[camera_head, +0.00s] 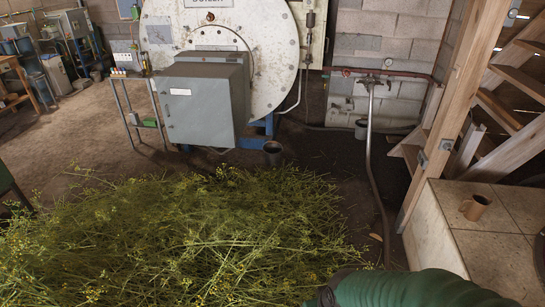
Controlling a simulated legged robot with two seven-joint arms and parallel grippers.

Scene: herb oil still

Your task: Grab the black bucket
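A dark grey to black bucket (272,153) stands upright on the floor, just beyond the far edge of the herb heap and to the right of the grey metal box. Neither of my grippers is in view, so nothing shows in a grip.
A large heap of cut herbs (170,240) covers the near floor. The boiler (268,60) with its grey box (205,100) stands behind it. A hose (375,180) runs down to the floor. Wooden stairs (500,110) and a tiled ledge with a brown mug (475,207) stand right.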

